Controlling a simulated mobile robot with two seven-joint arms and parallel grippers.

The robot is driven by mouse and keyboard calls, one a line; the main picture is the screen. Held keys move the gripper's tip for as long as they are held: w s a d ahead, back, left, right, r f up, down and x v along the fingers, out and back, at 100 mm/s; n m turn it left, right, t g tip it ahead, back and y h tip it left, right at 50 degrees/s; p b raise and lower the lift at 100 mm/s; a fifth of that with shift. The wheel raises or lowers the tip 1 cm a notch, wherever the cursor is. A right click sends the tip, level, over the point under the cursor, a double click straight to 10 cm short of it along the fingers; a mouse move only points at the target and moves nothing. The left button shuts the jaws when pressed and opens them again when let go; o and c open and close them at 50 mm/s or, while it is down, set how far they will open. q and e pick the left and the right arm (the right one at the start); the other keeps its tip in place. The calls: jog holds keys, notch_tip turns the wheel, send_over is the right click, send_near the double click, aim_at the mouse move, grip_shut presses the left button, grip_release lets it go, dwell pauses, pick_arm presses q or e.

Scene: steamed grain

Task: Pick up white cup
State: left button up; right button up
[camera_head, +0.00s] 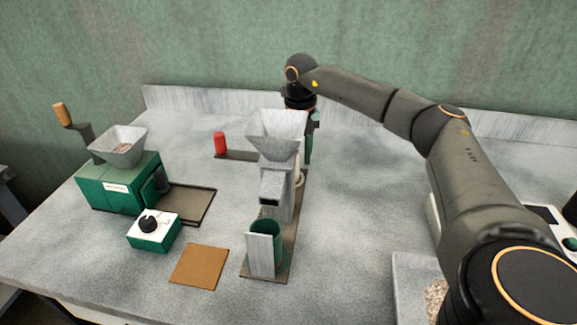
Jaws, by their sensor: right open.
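My right gripper (309,146) reaches in from the right and points down just behind and right of the grey funnel stand. It is open, and its fingers are partly hidden by the funnel. A small pale rounded piece (299,179) shows at the right edge of the stand, below the gripper. It may be the white cup, but most of it is hidden and I cannot tell. No other white cup shows clearly. My left gripper is not in view.
The grey funnel (277,133) stands on a dark base with a green cup (265,237) at its front. A green grinder (122,186), a control box (154,231), a brown mat (199,267) and a red cylinder (220,143) are to the left. A grain tray (411,278) is at right.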

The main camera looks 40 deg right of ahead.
jog(key=shift+f, duration=0.55)
grip_shut()
jog(key=shift+r, duration=0.1)
dwell(0.9)
